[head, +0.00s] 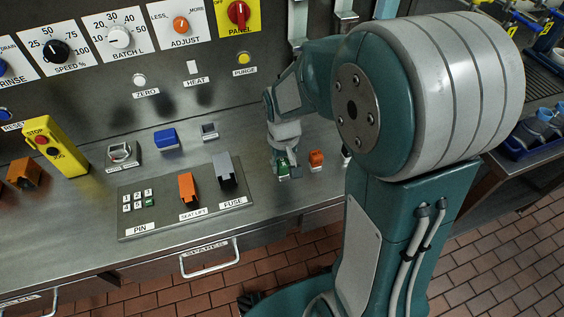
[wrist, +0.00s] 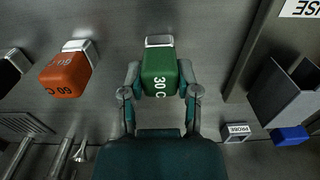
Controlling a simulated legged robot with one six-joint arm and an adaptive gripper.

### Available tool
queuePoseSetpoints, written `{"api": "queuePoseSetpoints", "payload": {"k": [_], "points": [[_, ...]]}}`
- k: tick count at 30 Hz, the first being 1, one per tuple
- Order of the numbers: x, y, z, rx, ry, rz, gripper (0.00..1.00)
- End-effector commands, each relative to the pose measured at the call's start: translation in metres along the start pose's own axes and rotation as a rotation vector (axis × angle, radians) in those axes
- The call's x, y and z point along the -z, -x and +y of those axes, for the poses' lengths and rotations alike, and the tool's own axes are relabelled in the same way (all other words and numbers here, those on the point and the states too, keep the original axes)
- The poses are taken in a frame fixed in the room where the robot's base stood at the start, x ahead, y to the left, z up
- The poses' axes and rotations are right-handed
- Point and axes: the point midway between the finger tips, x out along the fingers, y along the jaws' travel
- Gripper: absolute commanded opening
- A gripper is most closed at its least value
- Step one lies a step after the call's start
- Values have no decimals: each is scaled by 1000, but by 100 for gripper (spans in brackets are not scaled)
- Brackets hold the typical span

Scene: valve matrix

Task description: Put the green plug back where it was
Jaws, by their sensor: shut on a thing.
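The green plug (wrist: 160,72), marked 30 C with a metal end, is between the two fingers of my gripper (wrist: 160,88) in the wrist view. My gripper is shut on it. In the head view the green plug (head: 283,167) shows small under my gripper (head: 287,171), low over the steel counter to the right of the panel. I cannot tell whether it touches the counter. An orange plug (wrist: 66,74), marked 60 C, lies beside it; it also shows in the head view (head: 316,158). A black plug (wrist: 10,68) is beyond the orange one, partly cut off.
The grey fuse lever (head: 225,170) and orange seat-lift lever (head: 188,190) stand on the raised panel (head: 160,208) to the left. The probe socket (wrist: 235,132) and a blue block (wrist: 291,136) are near the back wall. The counter's front edge (head: 120,272) is close.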

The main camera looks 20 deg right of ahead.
Motion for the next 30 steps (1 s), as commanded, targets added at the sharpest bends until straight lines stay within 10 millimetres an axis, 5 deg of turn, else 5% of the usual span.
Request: {"api": "queuePoseSetpoints", "payload": {"k": [8, 9, 10, 11, 23, 30], "points": [[0, -2, -3, -2, 1, 1, 0], [0, -1, -3, -2, 1, 1, 59], [0, -1, -3, -2, 1, 1, 73], [0, -1, -3, -2, 1, 1, 76], [0, 1, -2, -2, 1, 1, 76], [1, 38, -3, -2, 1, 8, 76]]}}
